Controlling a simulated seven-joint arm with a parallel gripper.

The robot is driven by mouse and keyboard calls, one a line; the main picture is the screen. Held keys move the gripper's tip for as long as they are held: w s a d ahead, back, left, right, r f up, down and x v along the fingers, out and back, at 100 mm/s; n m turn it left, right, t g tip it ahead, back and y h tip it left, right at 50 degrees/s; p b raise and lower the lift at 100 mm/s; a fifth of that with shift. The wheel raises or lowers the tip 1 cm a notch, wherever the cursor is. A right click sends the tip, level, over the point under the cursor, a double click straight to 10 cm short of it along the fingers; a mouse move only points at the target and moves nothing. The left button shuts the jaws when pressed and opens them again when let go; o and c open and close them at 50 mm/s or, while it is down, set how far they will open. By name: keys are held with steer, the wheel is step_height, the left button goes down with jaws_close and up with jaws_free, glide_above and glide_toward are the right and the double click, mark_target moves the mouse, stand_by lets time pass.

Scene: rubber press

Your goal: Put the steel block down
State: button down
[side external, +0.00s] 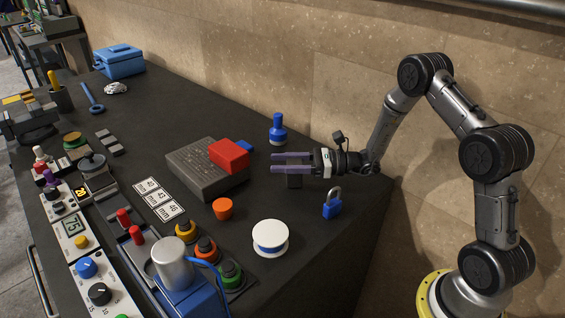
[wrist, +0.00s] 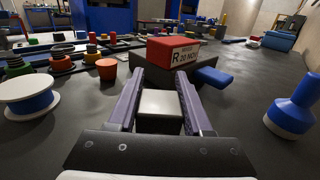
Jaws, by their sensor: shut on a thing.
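The steel block (wrist: 160,108) is a small grey block between the two purple fingers of my gripper (wrist: 160,88) in the wrist view. In the side view, my gripper (side external: 292,162) reaches left, roughly level, over the right part of the dark bench, shut on the block. The block's dark lower part (side external: 295,182) shows just below the fingers. It is low over the bench top; I cannot tell whether it touches it.
A grey slab (side external: 198,172) bearing a red block (side external: 229,155) lies left of my gripper. A blue stamp-like piece (side external: 278,130), a padlock (side external: 332,205), a white-and-blue spool (side external: 270,238) and an orange cup (side external: 222,209) stand around it. Bare bench lies between them.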

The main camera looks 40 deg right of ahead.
steer(key=shift+c, duration=1.6)
jaws_free()
steer(key=shift+f, duration=0.1)
